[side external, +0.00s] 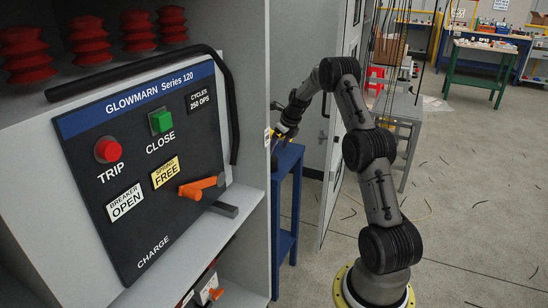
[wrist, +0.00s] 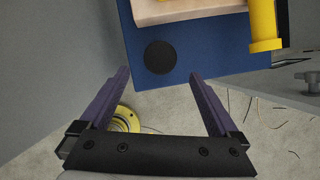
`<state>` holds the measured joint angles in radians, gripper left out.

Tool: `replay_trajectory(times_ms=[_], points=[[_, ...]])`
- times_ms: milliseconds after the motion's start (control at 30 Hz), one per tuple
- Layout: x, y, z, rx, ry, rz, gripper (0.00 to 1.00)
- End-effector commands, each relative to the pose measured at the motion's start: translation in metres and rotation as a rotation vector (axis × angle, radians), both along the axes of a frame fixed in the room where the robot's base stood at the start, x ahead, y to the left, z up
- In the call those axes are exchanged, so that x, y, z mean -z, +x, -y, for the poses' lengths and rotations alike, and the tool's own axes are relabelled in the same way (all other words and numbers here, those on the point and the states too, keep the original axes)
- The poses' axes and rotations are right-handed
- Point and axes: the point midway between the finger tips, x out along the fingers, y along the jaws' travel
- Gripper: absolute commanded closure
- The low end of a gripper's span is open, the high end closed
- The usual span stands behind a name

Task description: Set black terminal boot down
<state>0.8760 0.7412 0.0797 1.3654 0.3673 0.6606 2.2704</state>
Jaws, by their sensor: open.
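In the wrist view, a round black piece (wrist: 160,57), which looks like the black terminal boot seen end-on, sits on the blue bench top (wrist: 190,72) near its front edge. My gripper (wrist: 160,75) is open, with its two purple fingers spread wide. The black piece appears between and just beyond the fingertips, with no finger visibly touching it. In the side view my gripper (side external: 279,134) is at the blue bench (side external: 289,157), beside the cabinet edge. The cabinet hides part of that area, and the boot cannot be made out there.
On the bench, a beige block (wrist: 190,10) and a yellow part (wrist: 264,30) stand close behind the black piece. The breaker cabinet (side external: 257,240) with its Glowmarn panel (side external: 125,190) is at the left. Grey walls flank the bench.

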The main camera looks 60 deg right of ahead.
Motion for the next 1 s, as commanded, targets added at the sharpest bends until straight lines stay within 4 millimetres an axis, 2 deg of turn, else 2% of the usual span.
replay_trajectory(times_ms=[100,300,733,867,1000], points=[[-0.019,-0.008,-0.002,0.001,-0.001,0.001,0.03],[-0.035,-0.014,-0.004,-0.001,0.000,-0.001,0.03],[-0.034,-0.019,-0.006,-0.012,0.003,-0.013,0.03],[-0.015,-0.046,-0.019,-0.098,0.013,-0.088,0.03],[0.013,-0.095,-0.047,-0.272,0.042,-0.213,0.03]])
